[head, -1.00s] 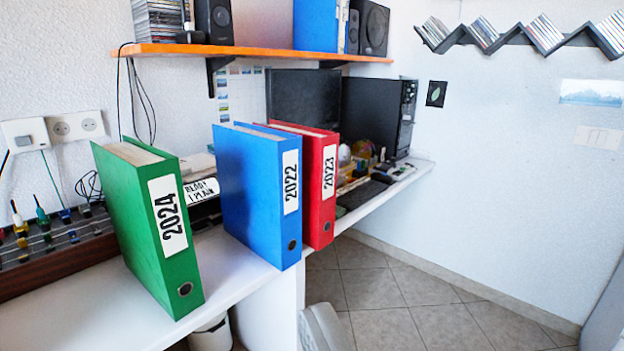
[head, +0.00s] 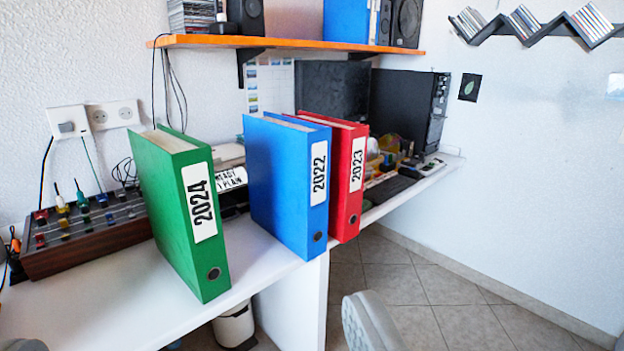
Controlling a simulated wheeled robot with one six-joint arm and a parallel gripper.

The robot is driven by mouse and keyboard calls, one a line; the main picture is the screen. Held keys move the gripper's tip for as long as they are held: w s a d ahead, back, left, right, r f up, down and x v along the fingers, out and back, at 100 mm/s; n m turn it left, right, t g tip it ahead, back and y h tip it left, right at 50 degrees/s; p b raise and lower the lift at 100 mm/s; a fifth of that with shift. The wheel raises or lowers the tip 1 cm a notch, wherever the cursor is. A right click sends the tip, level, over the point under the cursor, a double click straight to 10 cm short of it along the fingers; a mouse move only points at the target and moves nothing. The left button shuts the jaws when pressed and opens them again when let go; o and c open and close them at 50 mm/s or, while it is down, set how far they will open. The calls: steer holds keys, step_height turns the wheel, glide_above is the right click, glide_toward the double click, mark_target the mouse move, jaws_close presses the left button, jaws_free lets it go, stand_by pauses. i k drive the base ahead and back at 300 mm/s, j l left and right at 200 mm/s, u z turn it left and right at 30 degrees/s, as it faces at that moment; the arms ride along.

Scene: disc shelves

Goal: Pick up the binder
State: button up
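Three upright binders stand on the white desk (head: 100,318), spines facing me. The blue binder (head: 274,190) labelled 2022 is in the middle. The red binder (head: 347,205) labelled 2023 is close beside it on the right, partly hidden by the blue one. A clear gap separates green from blue. Each spine has a round finger hole near the bottom.
An orange shelf (head: 300,43) above the desk holds speakers and another blue binder (head: 345,20). A mixer-like box (head: 80,240) with cables sits at left. A dark monitor and computer (head: 410,105) stand behind. A grey rounded object (head: 370,322) rises at the bottom. Tiled floor lies right.

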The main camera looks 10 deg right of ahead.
mark_target(287, 159)
steer(key=i+z, duration=0.2)
steer(key=i, duration=1)
